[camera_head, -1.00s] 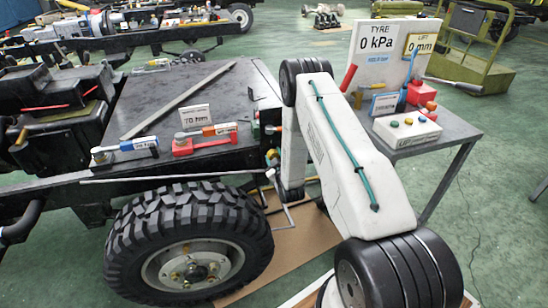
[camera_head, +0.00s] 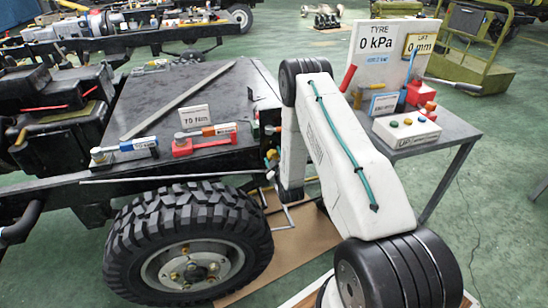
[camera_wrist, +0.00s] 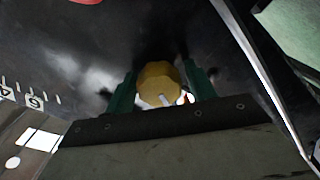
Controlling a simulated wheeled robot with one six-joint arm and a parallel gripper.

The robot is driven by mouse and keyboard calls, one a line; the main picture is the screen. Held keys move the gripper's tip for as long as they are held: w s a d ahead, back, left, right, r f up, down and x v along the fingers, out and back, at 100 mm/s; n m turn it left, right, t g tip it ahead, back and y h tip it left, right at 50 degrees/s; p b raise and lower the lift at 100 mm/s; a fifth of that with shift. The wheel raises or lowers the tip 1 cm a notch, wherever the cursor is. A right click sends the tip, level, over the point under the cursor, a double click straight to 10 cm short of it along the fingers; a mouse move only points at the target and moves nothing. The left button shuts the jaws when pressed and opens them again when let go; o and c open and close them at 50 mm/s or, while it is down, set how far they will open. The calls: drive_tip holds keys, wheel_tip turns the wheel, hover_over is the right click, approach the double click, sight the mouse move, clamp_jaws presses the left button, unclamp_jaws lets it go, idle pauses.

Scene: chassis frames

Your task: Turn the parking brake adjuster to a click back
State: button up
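A yellow faceted knob (camera_wrist: 158,82), which looks like the adjuster, shows in the wrist view against a dark surface. A pale pointer mark (camera_wrist: 168,99) shows at its lower edge. My gripper (camera_wrist: 160,88) has one green finger on the left of the knob and one on the right. Both fingers are very close to its sides; I cannot tell whether they press on it. In the head view my white arm reaches down beside the chassis behind the tyre (camera_head: 140,235), and my gripper cannot be made out there.
A numbered scale (camera_wrist: 22,98) lies left in the wrist view. A side table (camera_head: 455,130) holds a gauge board reading 0 kPa (camera_head: 383,42) and a button box (camera_head: 407,130).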

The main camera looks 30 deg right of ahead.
drive_tip(key=shift+o, duration=0.2)
drive_tip(key=v, duration=0.7)
drive_tip(key=shift+s, duration=0.4)
drive_tip(key=shift+a, duration=0.15)
